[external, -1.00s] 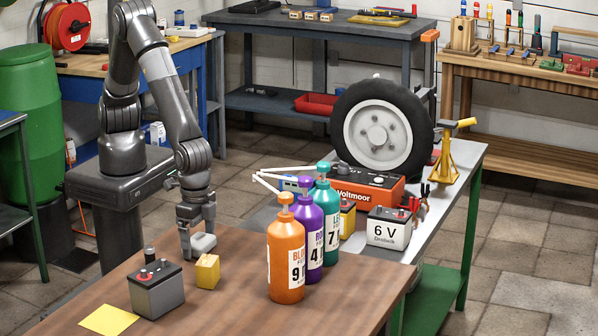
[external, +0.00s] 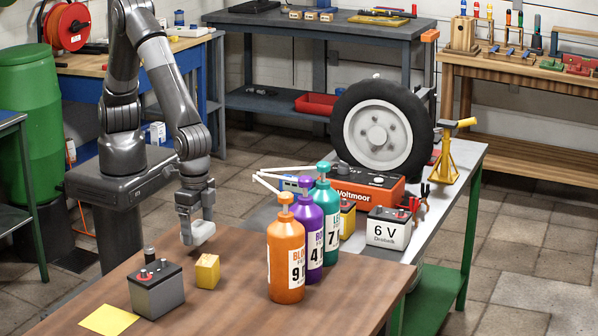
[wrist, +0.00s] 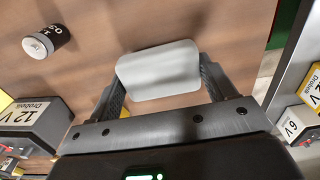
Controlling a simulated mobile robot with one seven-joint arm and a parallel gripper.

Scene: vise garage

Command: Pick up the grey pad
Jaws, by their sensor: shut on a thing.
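The grey pad (wrist: 160,72) is a light grey block with rounded corners, seen between the two fingers in the wrist view. It also shows in the external view (external: 201,232) at the lower end of my arm. My gripper (external: 197,222) is shut on the pad and holds it above the brown table (external: 235,300), near its far edge. In the wrist view my gripper (wrist: 160,82) has one finger on each side of the pad.
A yellow block (external: 207,272), a grey battery (external: 157,292) and a small black cylinder (wrist: 46,41) stand close by on the table. An orange bottle (external: 286,255), a purple bottle (external: 309,222) and a teal bottle (external: 327,205) stand to the right. A yellow sheet (external: 108,320) lies front left.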

